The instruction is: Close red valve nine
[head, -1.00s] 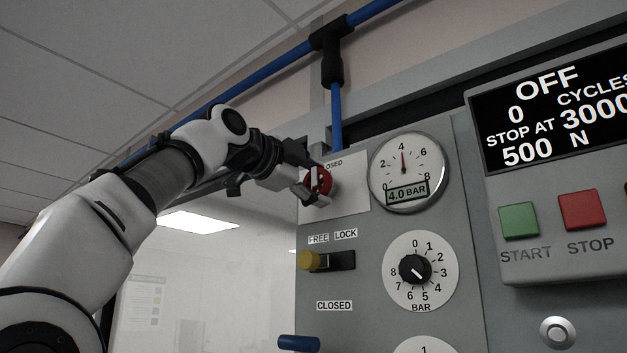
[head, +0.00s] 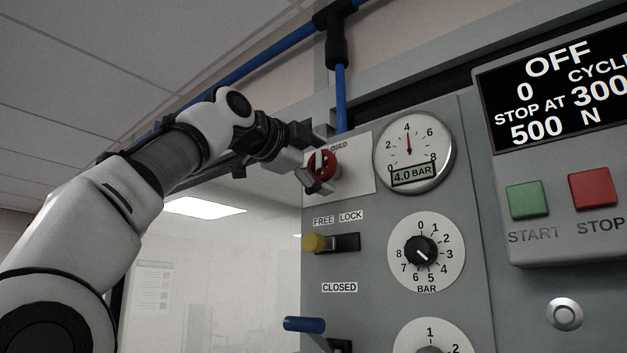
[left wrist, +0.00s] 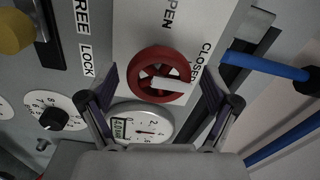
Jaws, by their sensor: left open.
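The red round valve (head: 325,164) sits on a white plate at the upper left of the grey panel. It also shows in the left wrist view (left wrist: 146,60), with a white pointer bar aimed right, toward the side of the "CLOSED" label (left wrist: 197,64). The "OPEN" label (left wrist: 168,14) is at the top there. My left gripper (left wrist: 160,85) is open, its fingers on either side of the valve; I cannot tell whether they touch it. In the head view the left gripper (head: 315,162) partly covers the valve. My right gripper is not in view.
A pressure gauge (head: 414,152) reading 4.0 bar is right of the valve. A yellow-knobbed slider (head: 314,242), a black dial (head: 420,251) and a blue handle (head: 304,324) are below. A blue pipe (head: 341,97) runs above. Start (head: 528,200) and stop (head: 594,188) buttons are at right.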

